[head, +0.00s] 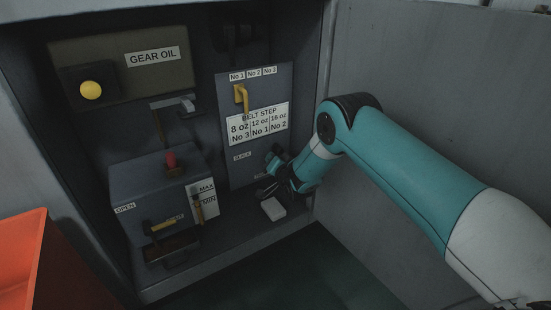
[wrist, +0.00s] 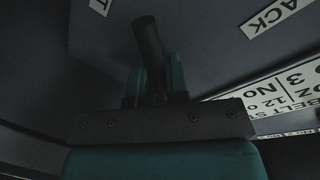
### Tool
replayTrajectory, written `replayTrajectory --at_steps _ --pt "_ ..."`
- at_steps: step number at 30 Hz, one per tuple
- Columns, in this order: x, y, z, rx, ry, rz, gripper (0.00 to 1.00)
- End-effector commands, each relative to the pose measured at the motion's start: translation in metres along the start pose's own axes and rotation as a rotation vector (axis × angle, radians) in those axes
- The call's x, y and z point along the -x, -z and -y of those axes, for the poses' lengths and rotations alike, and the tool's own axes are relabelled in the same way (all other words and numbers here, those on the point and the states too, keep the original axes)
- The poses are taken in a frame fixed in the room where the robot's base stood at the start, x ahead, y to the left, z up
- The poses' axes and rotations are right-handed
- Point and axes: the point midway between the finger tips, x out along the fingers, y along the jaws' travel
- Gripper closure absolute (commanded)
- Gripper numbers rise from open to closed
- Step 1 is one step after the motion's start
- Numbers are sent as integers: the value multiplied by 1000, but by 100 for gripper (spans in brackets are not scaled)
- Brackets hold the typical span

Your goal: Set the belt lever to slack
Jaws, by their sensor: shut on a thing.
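The belt lever's dark round handle (wrist: 148,42) stands between the two teal fingers of my gripper (wrist: 155,80) in the wrist view. My gripper is shut on it. In the head view my gripper (head: 276,172) is at the lower part of the belt panel (head: 238,115), and the lever cannot be made out clearly there. The slack label (head: 242,155) is on the panel, up and left of my gripper. It shows partly in the wrist view (wrist: 272,16), cut by the top edge. Another label (wrist: 100,5), ending in T, is at the top left.
A yellow hook-shaped handle (head: 241,96) is higher on the panel, above the belt step chart (head: 258,124). A grey box with a red knob (head: 171,160) stands left. A small white block (head: 273,209) lies below my gripper. The cabinet wall (head: 440,90) is close on the right.

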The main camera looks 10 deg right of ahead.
Motion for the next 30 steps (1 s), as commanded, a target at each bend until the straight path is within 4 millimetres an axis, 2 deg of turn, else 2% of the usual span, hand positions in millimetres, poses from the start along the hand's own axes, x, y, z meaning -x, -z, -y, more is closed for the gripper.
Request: replayTrajectory --at_steps 15,30 --pt "5 3 15 -442 -5 91 100" --pt "6 6 20 -625 -5 128 100"
